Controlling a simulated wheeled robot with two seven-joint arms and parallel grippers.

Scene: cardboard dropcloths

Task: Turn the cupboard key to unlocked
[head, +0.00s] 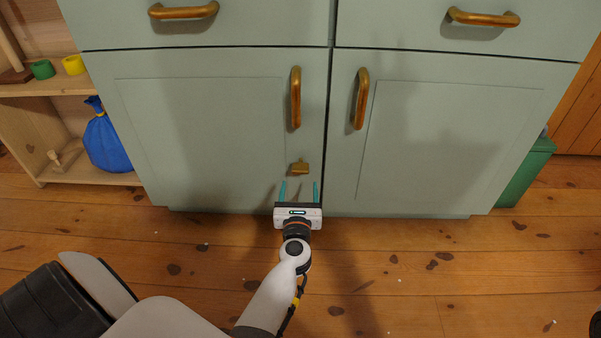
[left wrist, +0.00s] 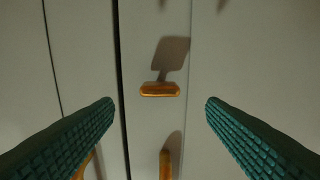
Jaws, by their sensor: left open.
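The brass cupboard key (head: 300,168) sits low on the left green-grey cupboard door (head: 200,125), near the gap between the doors. In the left wrist view the key (left wrist: 160,90) shows end-on as a flat bar lying crosswise, with its shadow on the door behind it. My left gripper (head: 300,188) is open, its teal fingers pointing at the door just below the key in the head view. In the left wrist view the fingertips (left wrist: 160,103) stand wide apart either side of the key, not touching it. My right gripper is not in view.
Two upright brass handles, left (head: 295,98) and right (head: 360,98), stand above the key. Drawers with brass pulls are higher up. A wooden shelf (head: 50,88) with a blue bag (head: 106,140) is at left, a green bin (head: 525,170) at right. The plank floor in front is clear.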

